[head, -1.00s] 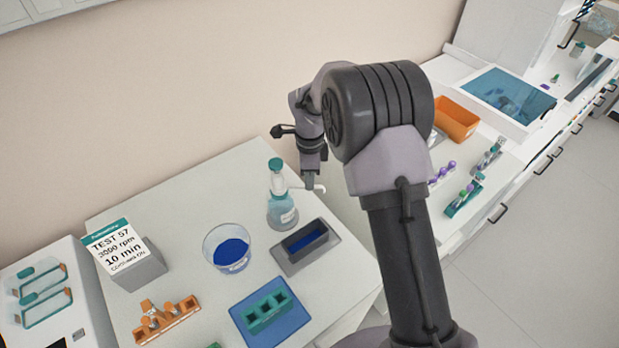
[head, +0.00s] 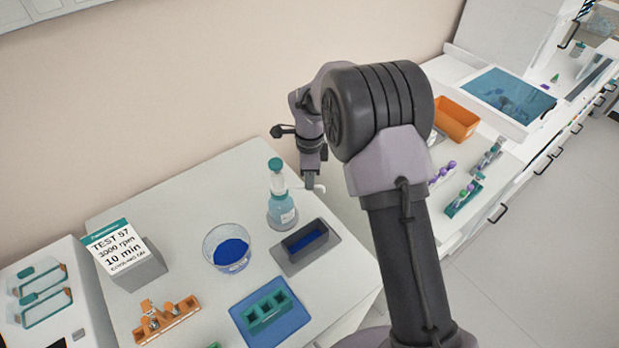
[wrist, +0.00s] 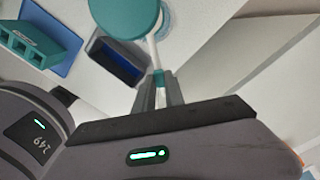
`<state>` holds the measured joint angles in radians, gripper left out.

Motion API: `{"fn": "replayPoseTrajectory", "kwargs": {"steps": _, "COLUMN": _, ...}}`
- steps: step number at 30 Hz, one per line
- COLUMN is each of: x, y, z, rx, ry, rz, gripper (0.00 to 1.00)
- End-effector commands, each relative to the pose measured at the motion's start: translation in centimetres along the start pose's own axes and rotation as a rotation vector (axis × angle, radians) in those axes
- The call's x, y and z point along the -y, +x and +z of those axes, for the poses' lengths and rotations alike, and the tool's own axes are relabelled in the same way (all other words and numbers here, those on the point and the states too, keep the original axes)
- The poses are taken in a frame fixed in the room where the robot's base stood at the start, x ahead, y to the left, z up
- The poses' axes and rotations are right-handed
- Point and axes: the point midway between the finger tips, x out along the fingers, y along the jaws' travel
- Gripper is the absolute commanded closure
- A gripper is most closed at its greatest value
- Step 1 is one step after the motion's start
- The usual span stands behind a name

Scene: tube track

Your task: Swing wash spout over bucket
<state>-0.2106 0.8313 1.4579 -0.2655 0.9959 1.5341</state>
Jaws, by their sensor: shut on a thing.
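The wash bottle (head: 283,209), clear with pale blue liquid and a teal cap, stands upright on the white bench. Its teal cap also shows large in the wrist view (wrist: 125,15). Its white spout (head: 319,188) points right, away from the bucket. My gripper (wrist: 159,78) is shut on the spout (wrist: 153,52) near its outer end; it shows small in the head view (head: 311,182). The bucket (head: 228,248), a clear round tub with dark blue inside, stands left of the bottle and apart from it.
A dark tray with blue inside (head: 305,245) lies just in front of the bottle. A teal rack (head: 266,310) sits on a blue mat (head: 244,297). An orange rack (head: 166,321) and a sign block (head: 134,262) stand to the left. The bench behind the bucket is clear.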

Motion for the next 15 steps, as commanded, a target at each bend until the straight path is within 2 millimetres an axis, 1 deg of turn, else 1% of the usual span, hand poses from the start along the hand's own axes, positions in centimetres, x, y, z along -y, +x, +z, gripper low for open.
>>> {"fn": "replayPoseTrajectory", "kwargs": {"steps": 10, "x": 0.0, "y": -0.03, "z": 0.01, "rx": 0.0, "ry": 0.006, "rz": -0.002, "gripper": 1.0}}
{"fn": "replayPoseTrajectory", "kwargs": {"steps": 15, "x": -0.38, "y": 0.15, "z": 0.03, "rx": 0.001, "ry": 0.05, "rz": -0.002, "gripper": 1.0}}
